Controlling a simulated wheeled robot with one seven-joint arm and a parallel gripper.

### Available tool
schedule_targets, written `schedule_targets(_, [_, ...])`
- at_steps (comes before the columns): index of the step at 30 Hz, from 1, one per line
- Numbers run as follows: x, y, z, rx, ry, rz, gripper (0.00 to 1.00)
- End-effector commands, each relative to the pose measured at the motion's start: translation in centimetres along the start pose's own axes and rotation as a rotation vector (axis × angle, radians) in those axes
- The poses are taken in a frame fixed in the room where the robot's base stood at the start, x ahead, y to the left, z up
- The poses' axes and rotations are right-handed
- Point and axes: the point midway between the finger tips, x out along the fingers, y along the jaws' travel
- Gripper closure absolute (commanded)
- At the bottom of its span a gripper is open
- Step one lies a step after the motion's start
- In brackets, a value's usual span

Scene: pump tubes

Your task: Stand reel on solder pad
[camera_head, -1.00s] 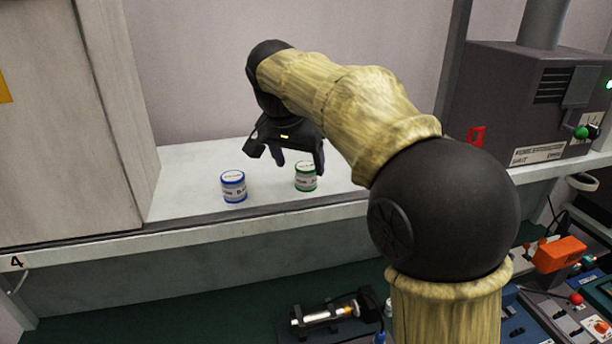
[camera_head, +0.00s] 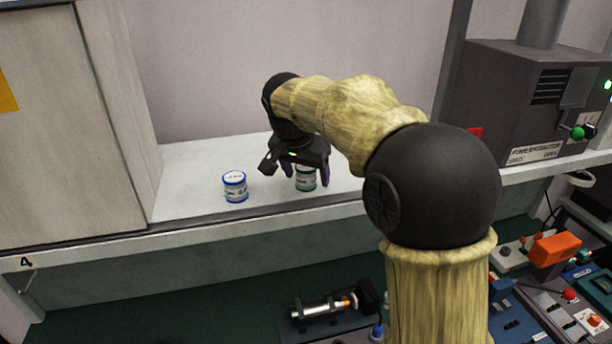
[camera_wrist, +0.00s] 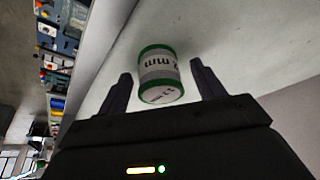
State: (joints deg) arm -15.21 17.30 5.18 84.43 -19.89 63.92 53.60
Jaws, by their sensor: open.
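A reel with green rims and a white label (camera_head: 306,180) stands upright on the white shelf. It also shows in the wrist view (camera_wrist: 158,75), between my fingers. My gripper (camera_head: 307,180) is open, with its fingers on either side of the green reel; in the wrist view the fingertips (camera_wrist: 160,72) stand apart from it, with a gap on each side. A second reel with blue rims (camera_head: 235,186) stands upright on the shelf to the left. I cannot make out a solder pad for certain.
The white shelf (camera_head: 190,160) has free room behind and left of the reels. A cabinet (camera_head: 60,120) stands at the left and a dark machine (camera_head: 510,100) at the right. Below lies a green bench (camera_head: 180,295) with a metal tube device (camera_head: 322,309) and an orange block (camera_head: 558,249).

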Motion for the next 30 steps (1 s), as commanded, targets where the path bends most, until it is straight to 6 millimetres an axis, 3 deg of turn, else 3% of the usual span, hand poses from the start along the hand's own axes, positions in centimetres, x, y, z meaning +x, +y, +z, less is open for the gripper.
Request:
schedule_targets(2, [0.0, 0.0, 0.0, 0.0, 0.0, 0.0, 0.36])
schedule_targets(9, [0.0, 0.0, 0.0, 0.0, 0.0, 0.0, 0.83])
schedule_targets(11, [-0.1, 0.0, 0.0, 0.0, 0.001, -0.001, 0.92])
schedule_targets(22, [-0.8, -0.1, -0.4, 0.002, 0.003, -0.002, 0.92])
schedule_targets(30, [-4.2, -0.1, -1.9, 0.003, 0.005, -0.004, 0.92])
